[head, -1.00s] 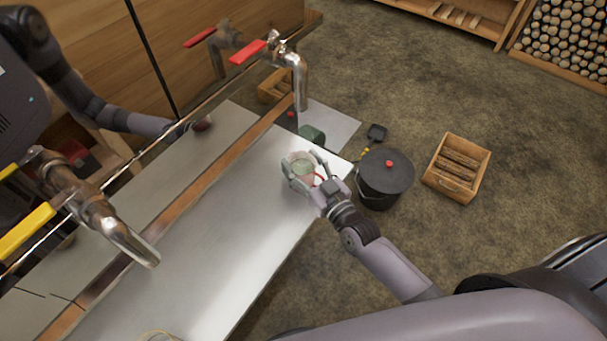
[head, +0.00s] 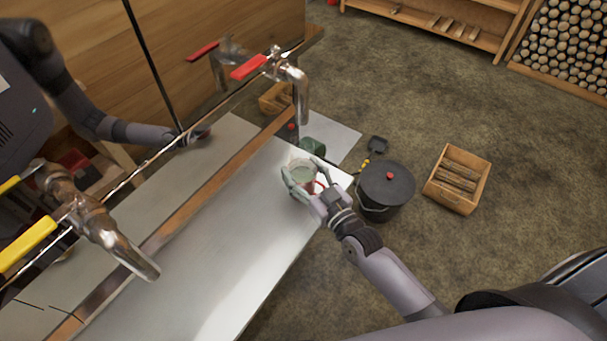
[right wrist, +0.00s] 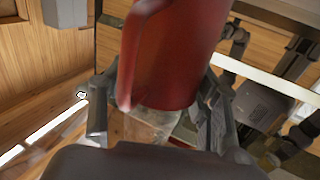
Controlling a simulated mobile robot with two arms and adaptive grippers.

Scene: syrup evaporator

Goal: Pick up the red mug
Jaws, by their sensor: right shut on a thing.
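My left gripper is not in view; the arm at the left looks like a reflection.
A steel tap with a red lever (head: 298,82) stands behind the mug. A dark green object (head: 313,147) is close beside it. A black lidded bucket (head: 386,188) stands just right of the counter, near a wooden crate (head: 457,178). The counter's near part (head: 215,255) is clear.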

